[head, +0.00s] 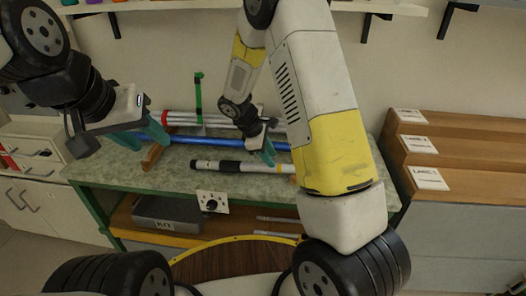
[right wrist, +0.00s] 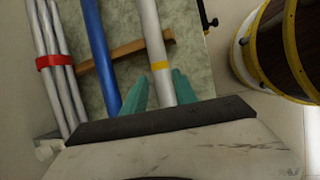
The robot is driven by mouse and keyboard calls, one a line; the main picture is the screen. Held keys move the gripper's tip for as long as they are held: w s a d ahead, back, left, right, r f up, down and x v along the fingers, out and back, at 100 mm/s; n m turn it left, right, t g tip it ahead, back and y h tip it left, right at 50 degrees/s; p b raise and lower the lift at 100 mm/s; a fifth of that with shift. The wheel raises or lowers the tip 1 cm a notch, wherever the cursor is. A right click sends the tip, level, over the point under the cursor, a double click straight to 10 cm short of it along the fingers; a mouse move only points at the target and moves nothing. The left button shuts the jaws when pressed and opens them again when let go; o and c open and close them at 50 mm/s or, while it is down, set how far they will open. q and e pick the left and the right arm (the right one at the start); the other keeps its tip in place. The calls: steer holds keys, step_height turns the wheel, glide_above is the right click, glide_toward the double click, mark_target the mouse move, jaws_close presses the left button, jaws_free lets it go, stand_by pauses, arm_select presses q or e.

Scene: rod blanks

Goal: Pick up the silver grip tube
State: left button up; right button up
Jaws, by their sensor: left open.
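The silver grip tube (head: 262,168) lies across the green-grey bench top, near its front edge, with dark grip sections towards its left end. In the right wrist view the silver tube (right wrist: 150,30) has a yellow band and runs down between my right gripper's teal fingers (right wrist: 160,80). These fingers stand apart, one on each side of it, with a small gap to each. In the head view my right gripper (head: 268,152) is at the tube's right part, whose end is hidden by my arm. My left gripper (head: 157,133) is open and empty at the bench's left end.
A blue tube (head: 200,142) lies behind the silver one on a wooden rest (head: 155,153). Silver rods with a red band (right wrist: 56,61) lie beyond. A green upright (head: 198,100) stands at the back. A grey bin (head: 165,215) sits on the lower shelf. Wooden steps (head: 450,150) stand right.

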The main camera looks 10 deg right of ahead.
mark_target(277, 169)
steer(key=x, duration=0.8)
steer(key=shift+w+a, duration=0.15)
steer(key=shift+a, duration=0.15)
steer(key=shift+c, duration=0.4)
jaws_close()
